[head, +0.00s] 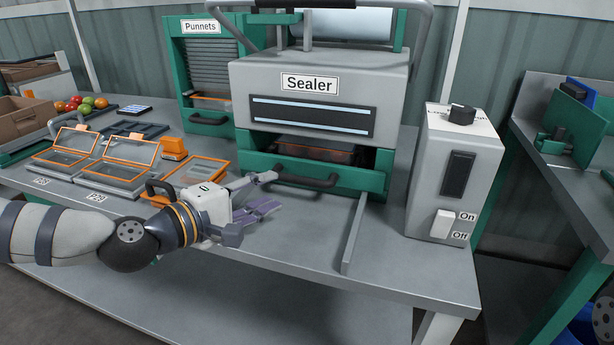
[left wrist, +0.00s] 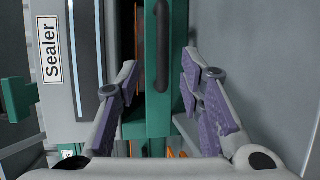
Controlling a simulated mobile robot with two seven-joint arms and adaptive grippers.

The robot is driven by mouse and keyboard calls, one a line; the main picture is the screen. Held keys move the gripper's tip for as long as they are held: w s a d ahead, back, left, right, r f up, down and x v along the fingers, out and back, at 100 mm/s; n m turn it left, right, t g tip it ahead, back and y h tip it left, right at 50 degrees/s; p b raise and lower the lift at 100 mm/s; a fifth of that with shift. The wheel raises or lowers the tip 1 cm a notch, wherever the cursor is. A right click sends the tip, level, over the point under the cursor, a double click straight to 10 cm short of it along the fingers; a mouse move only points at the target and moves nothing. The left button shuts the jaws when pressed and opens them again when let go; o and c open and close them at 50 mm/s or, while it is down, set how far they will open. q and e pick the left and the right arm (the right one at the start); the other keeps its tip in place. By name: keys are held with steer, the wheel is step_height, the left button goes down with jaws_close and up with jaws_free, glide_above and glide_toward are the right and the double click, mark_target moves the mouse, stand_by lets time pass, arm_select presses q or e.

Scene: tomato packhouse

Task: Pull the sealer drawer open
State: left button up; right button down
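The sealer (head: 325,85) is a grey and green machine in the middle of the head view. Its low green drawer front (head: 350,180) carries a dark bar handle (head: 305,181). An orange-rimmed punnet (head: 318,151) shows in the dark opening behind the front. My left gripper (head: 272,192) is open and empty, just in front of the handle and to its left. In the left wrist view the handle (left wrist: 163,45) lies between the spread fingers of the gripper (left wrist: 161,64), ahead of the tips, with no contact visible. My right gripper is out of view.
A control box (head: 455,170) with a knob and an On/Off switch stands right of the sealer. A raised metal strip (head: 355,233) runs along the bench between them. Orange-rimmed punnets (head: 125,160) stand at left. The bench before the drawer is otherwise clear.

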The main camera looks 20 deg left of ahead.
mark_target(298, 181)
arm_select(q)
steer(key=x, duration=0.5)
steer(key=b+x, duration=0.1)
steer(key=x, duration=0.4)
steer(key=shift+f, duration=0.25)
jaws_close()
